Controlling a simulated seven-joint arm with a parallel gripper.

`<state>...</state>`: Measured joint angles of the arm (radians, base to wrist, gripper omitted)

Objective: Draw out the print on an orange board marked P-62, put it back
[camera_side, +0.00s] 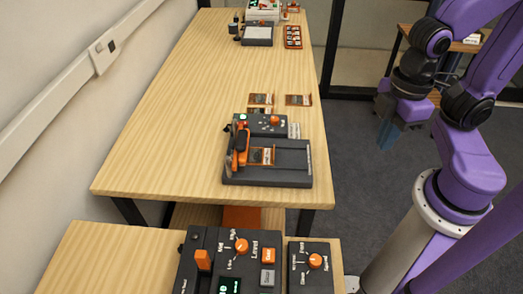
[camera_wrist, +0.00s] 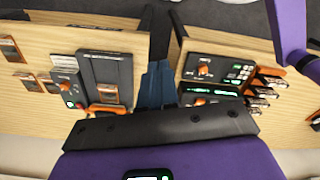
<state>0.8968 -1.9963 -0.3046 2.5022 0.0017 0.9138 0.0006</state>
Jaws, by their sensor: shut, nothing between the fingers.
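Small orange-framed boards lie on the long table: one (camera_side: 261,99) and another (camera_side: 298,100) behind a dark device, and one (camera_side: 262,155) on the device's top. The wrist view shows the board on the device (camera_wrist: 108,93) and a loose board (camera_wrist: 11,48) at the left edge. No P-62 mark is legible, so I cannot tell which board carries it. My gripper (camera_side: 387,137) hangs over the floor to the right of the table, apart from all boards. In the wrist view my gripper (camera_wrist: 157,88) is shut and empty, its blue-grey fingers together.
The dark device (camera_side: 285,175) with an orange lever stands near the long table's front end. A nearer bench carries a control panel (camera_side: 218,278) with orange knobs. Orange-tipped items (camera_wrist: 265,82) stand at right in the wrist view.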

